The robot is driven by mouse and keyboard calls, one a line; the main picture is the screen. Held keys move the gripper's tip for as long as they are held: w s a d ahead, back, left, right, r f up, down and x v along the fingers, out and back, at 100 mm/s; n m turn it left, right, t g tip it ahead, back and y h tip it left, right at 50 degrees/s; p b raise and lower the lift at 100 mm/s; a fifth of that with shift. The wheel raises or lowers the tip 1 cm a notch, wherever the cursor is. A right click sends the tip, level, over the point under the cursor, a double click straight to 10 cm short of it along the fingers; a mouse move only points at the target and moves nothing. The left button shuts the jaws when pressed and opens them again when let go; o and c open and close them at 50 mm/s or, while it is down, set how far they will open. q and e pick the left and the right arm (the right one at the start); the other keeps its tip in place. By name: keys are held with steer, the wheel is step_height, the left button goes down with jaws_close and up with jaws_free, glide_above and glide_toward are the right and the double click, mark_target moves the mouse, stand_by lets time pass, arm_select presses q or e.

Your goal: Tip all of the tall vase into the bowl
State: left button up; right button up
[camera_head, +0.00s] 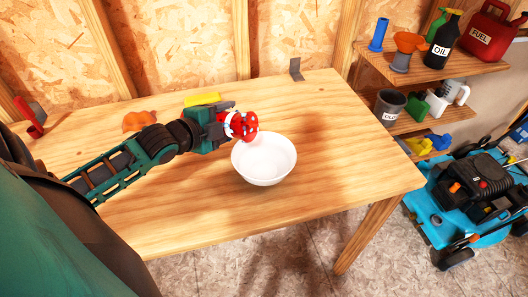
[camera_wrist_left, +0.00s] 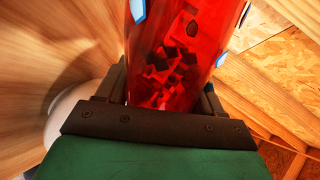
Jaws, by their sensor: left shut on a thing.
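The tall vase (camera_head: 246,126) is red with pale patches. My left gripper (camera_head: 226,122) is shut on it and holds it tilted, at the upper left of the bowl in the head view. The left wrist view shows the vase (camera_wrist_left: 178,45) close up between the fingers, with dark and red chunky bits showing through its wall. The white bowl (camera_head: 264,160) stands upright on the table, and its visible inside looks empty. A pale curved part of the bowl (camera_wrist_left: 62,112) shows at the left of the wrist view. My right gripper is not in view.
The wooden table (camera_head: 330,150) is clear right of the bowl. An orange item (camera_head: 138,120) and a yellow item (camera_head: 202,99) lie behind my left arm. A grey bracket (camera_head: 296,70) stands at the back edge. Shelves (camera_head: 440,118) with cans and a blue mower (camera_head: 470,205) are at right.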

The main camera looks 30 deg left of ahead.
arm_select(q)
steer(key=shift+d+r, duration=0.25)
steer(key=shift+r, duration=0.3)
steer(key=shift+d+r+m, duration=0.1)
steer(key=shift+m, duration=0.2)
steer(key=shift+d+r+y, duration=0.25)
steer(key=shift+r+y, duration=0.05)
steer(key=shift+r, duration=0.25)
steer(key=shift+p, duration=0.3)
steer(key=shift+w+d+f+m+y+p, duration=0.1)
steer(key=shift+f+m+y+p, duration=0.1)
steer(key=shift+m+y+p, duration=0.35)
stand_by(0.6)
steer(key=shift+d+r+m+p, duration=0.1)
steer(key=shift+r+m+p, duration=0.2)
steer(key=shift+p, duration=0.2)
